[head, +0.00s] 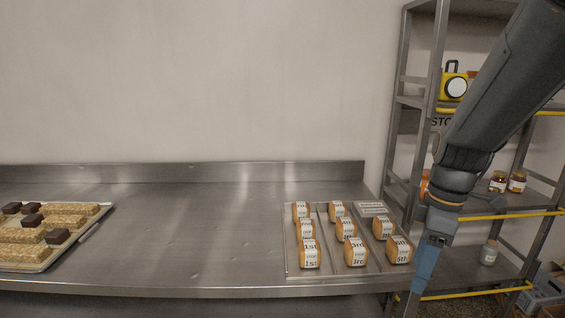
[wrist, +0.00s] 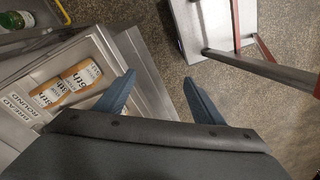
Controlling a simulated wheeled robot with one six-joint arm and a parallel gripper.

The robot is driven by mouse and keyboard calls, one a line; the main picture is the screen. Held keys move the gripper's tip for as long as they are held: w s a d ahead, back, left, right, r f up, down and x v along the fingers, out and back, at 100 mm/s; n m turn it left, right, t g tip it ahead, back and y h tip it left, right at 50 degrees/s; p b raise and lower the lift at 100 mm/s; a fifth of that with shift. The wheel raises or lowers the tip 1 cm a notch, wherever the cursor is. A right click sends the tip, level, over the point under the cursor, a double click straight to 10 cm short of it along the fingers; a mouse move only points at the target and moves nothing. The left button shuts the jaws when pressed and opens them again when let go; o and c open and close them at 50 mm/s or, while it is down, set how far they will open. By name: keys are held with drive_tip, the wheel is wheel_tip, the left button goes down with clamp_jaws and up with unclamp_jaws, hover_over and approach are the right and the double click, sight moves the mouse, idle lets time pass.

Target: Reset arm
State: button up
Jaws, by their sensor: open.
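My gripper (wrist: 158,82) is open and empty in the wrist view, its two blue fingers apart with the speckled floor between them. In the head view my gripper (head: 418,290) hangs down at the right end of the steel counter (head: 200,225), just beyond the bread tray. My arm reaches down from the upper right. The metal bread tray (head: 325,262) holds labelled bread loaves (head: 357,252) in rows. In the wrist view the loaves (wrist: 68,85) lie left of the fingers, and the left finger overlaps the tray's edge in the picture.
A steel shelf rack (head: 408,120) stands at the right with jars (head: 498,182) and a yellow device (head: 453,85). A tray of pastries with dark blocks (head: 100,222) is at the far left. The counter's middle is clear. A small table (wrist: 208,28) stands on the floor in the wrist view.

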drive_tip(key=s+a+f+m+h, duration=0.1)
drive_tip(key=s+a+f+m, duration=0.5)
drive_tip(key=a+m, duration=0.3)
drive_tip(key=shift+a+f+m+t, duration=0.2)
drive_tip(key=shift+m+t, duration=0.1)
drive_tip(key=shift+m, duration=1.2)
